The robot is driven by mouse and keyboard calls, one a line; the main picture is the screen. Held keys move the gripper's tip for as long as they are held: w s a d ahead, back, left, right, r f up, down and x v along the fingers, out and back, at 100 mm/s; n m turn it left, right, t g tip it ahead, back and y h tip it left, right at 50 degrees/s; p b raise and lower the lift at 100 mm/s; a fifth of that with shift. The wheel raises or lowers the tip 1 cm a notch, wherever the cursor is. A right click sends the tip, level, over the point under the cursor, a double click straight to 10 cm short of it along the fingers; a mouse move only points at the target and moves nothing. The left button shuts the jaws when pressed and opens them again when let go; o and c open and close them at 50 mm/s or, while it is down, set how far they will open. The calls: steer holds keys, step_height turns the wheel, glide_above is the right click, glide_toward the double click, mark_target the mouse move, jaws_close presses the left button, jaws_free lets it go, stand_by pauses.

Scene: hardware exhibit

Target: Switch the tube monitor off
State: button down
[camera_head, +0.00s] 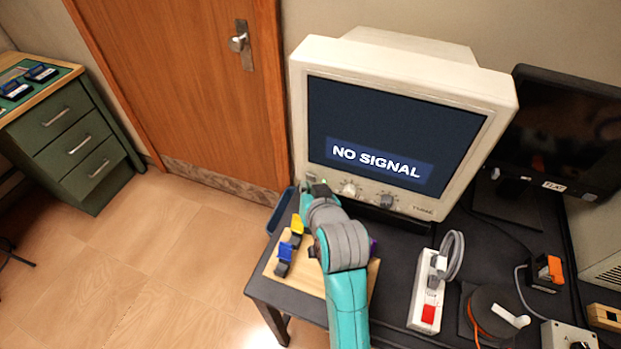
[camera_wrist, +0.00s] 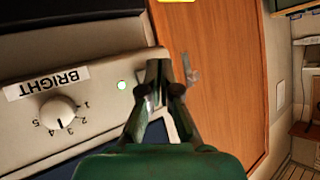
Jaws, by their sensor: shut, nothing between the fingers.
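The cream tube monitor (camera_head: 400,62) stands on the dark table; its screen (camera_head: 390,135) is lit and reads "NO SIGNAL". Knobs line the panel below the screen. The wrist view shows the front panel (camera_wrist: 95,72) close up, with a white knob (camera_wrist: 58,112) labelled "BRIGHT" and a small, pale indicator light (camera_wrist: 121,86). My gripper (camera_head: 318,188) is at the lower left corner of the monitor's front. In the wrist view my gripper (camera_wrist: 158,72) is shut and empty, over the panel's end beyond the light. The fingers hide part of the panel; contact cannot be told.
A dark flat screen (camera_head: 565,130) stands right of the monitor. A power strip (camera_head: 427,300) with a red switch lies in front, right of my arm. A wooden board (camera_head: 298,270) with blue and yellow parts lies under my arm. A wooden door (camera_head: 180,80) is at left.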

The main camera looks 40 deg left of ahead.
steer(key=shift+w+a, duration=0.1)
steer(key=shift+w, duration=0.35)
stand_by(0.5)
steer(key=shift+s, duration=0.6)
steer(key=shift+s, duration=0.1)
steer(key=s, duration=0.2)
steer(key=s+d, duration=0.1)
steer(key=s, duration=0.2)
steer(key=shift+s+d, duration=0.35)
stand_by(0.5)
